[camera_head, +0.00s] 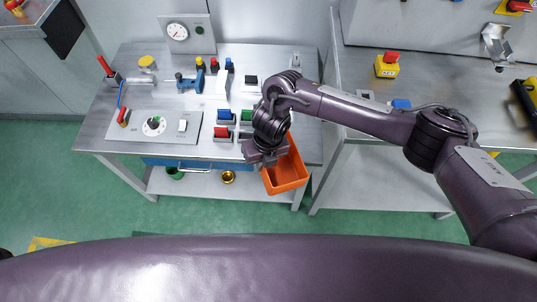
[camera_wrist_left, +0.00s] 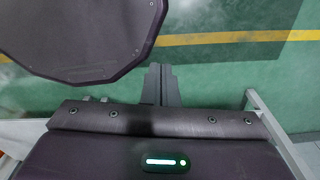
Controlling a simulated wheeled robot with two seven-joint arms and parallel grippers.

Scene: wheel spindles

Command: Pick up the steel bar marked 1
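I cannot make out a steel bar marked 1 in either view. My right gripper (camera_head: 264,158) hangs over the left edge of the orange bin (camera_head: 290,178) at the front right of the left workbench. Its fingertips are hidden from above, so I cannot see whether it is open or what is under it. My right wrist and arm cover part of the bin. My left gripper (camera_wrist_left: 161,84) shows only in the left wrist view. Its two fingers are together with nothing between them, above green floor.
The left workbench (camera_head: 85,137) carries a gauge panel (camera_head: 187,34), a control plate (camera_head: 153,126), a blue tool (camera_head: 190,81) and small coloured blocks. A second bench (camera_head: 437,72) stands to the right with a yellow and red button box (camera_head: 387,66). Green floor is clear in front.

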